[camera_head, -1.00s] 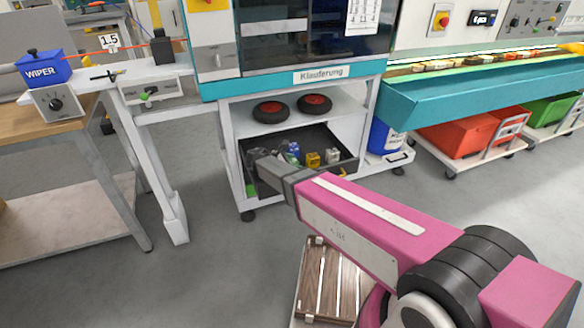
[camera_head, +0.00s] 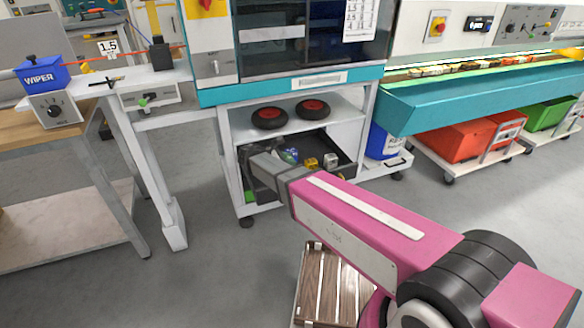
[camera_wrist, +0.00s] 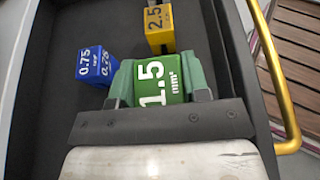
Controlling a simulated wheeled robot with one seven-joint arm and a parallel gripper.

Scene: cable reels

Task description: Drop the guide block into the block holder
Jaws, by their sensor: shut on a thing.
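The guide block (camera_wrist: 158,88) is a green block marked 1.5 mm² in the wrist view. My gripper (camera_wrist: 160,76) is shut on it, with a finger on either side. The held block is over the dark floor of the drawer (camera_wrist: 52,60), and I cannot tell whether it touches the floor. A blue 0.75 block (camera_wrist: 97,65) is left of it and a yellow 2.5 block (camera_wrist: 159,27) is beyond it. In the head view my arm reaches into the drawer (camera_head: 347,172) and hides the gripper's tips. I cannot single out the block holder.
A shelf with two black reels (camera_head: 270,117) lies just above the drawer. A yellow handle (camera_wrist: 275,75) runs along the drawer's right side. A blue wiper box (camera_head: 41,75) and a 1.5 sign (camera_head: 108,47) are at left. Wooden slats (camera_head: 333,285) are below my arm.

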